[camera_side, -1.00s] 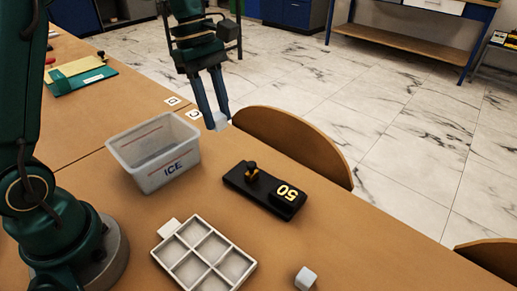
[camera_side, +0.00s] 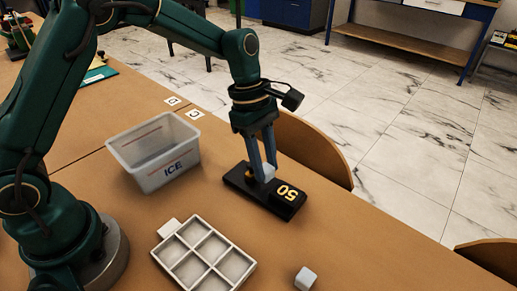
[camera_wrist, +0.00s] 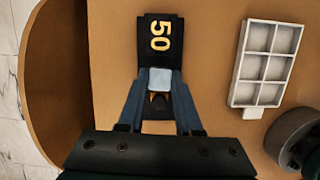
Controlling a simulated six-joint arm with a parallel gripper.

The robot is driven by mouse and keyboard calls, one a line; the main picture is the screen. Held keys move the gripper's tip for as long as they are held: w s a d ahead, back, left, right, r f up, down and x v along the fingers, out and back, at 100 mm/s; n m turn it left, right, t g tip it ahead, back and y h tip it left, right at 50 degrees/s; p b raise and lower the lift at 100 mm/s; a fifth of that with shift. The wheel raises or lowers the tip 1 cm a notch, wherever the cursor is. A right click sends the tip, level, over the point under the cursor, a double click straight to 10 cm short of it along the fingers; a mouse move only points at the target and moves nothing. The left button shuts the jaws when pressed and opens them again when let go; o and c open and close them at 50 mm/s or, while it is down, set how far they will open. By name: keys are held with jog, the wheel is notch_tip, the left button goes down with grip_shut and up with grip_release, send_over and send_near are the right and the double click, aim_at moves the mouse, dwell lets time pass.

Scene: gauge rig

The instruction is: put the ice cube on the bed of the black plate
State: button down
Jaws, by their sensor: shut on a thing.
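My gripper (camera_side: 268,170) is shut on a pale ice cube (camera_side: 268,174), low over the black plate (camera_side: 240,183). In the wrist view the ice cube (camera_wrist: 160,79) sits between my fingertips, over the middle of the black plate (camera_wrist: 158,52). I cannot tell whether the cube touches the plate.
A clear bin marked ICE (camera_side: 150,160) stands left of the plate. A white compartment tray (camera_side: 205,255) lies in front, and it also shows in the wrist view (camera_wrist: 268,62). Another ice cube (camera_side: 305,278) lies on the table at the front right. Two chair backs stand behind the table edge.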

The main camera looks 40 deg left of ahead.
jog(key=shift+a+x, duration=0.15)
jog(key=shift+x, duration=0.45)
jog(key=shift+a+x, duration=0.15)
jog(key=shift+x, duration=0.45)
jog(key=shift+f, duration=0.25)
jog(key=c, duration=0.6)
grip_release()
jog(key=shift+r, duration=0.1)
jog(key=v, duration=1.2)
jog(key=s+a+m+t+y, duration=0.1)
jog(key=s+a+m+t, duration=0.1)
jog(key=s+m, duration=0.6)
jog(key=s+a+r+m+t+y, duration=0.1)
jog(key=s+a+m+t, duration=0.2)
jog(key=s+m, duration=0.6)
jog(key=shift+r+m+t+y, duration=0.2)
jog(key=shift+m+t+y, duration=0.1)
jog(key=shift+m+y, duration=0.15)
